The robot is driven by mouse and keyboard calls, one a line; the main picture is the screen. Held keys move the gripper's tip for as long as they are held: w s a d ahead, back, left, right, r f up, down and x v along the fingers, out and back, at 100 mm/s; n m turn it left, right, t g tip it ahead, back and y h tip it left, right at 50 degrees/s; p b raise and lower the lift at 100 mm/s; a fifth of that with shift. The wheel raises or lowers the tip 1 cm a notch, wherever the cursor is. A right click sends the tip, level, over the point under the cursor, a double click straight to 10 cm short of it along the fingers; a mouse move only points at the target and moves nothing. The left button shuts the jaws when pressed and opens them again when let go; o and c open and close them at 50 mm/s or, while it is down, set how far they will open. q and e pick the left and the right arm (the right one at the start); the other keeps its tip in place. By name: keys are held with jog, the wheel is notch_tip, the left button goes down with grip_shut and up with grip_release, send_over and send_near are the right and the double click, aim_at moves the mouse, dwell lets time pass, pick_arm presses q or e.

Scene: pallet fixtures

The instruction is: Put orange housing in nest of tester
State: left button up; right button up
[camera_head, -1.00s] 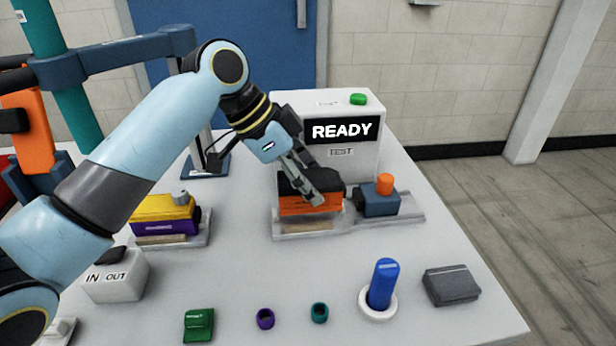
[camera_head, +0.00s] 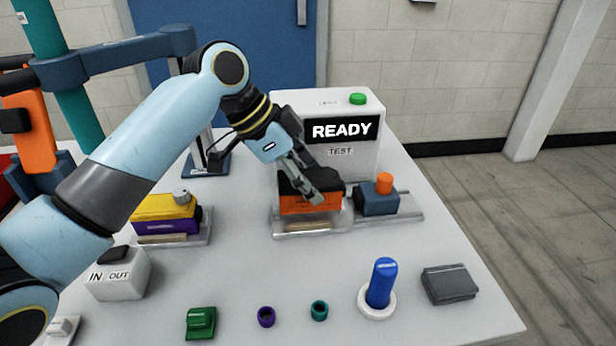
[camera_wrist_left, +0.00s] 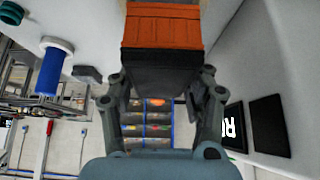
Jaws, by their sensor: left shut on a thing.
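The orange housing (camera_head: 309,204) with a dark top sits at the tester's nest (camera_head: 308,227), in front of the tester (camera_head: 340,165), whose screen reads READY. My left gripper (camera_head: 318,194) is shut on the housing from above. In the left wrist view the housing (camera_wrist_left: 163,28) lies between the fingers (camera_wrist_left: 161,90), its dark part toward the palm. Whether it is fully seated cannot be told, as the gripper hides part of it. My right gripper is not in view.
A blue block with an orange knob (camera_head: 380,196) stands close right of the nest. A second fixture with a yellow and purple part (camera_head: 166,212) is at left. A blue peg (camera_head: 381,283), grey box (camera_head: 449,284), green block (camera_head: 200,323) and small rings lie along the front.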

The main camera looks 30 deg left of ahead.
pick_arm(q)
jog(key=shift+f, duration=0.65)
dwell(0.8)
jog(key=shift+p, duration=0.65)
dwell(0.5)
jog(key=shift+f, duration=0.65)
dwell(0.5)
jog(key=o, duration=1.3)
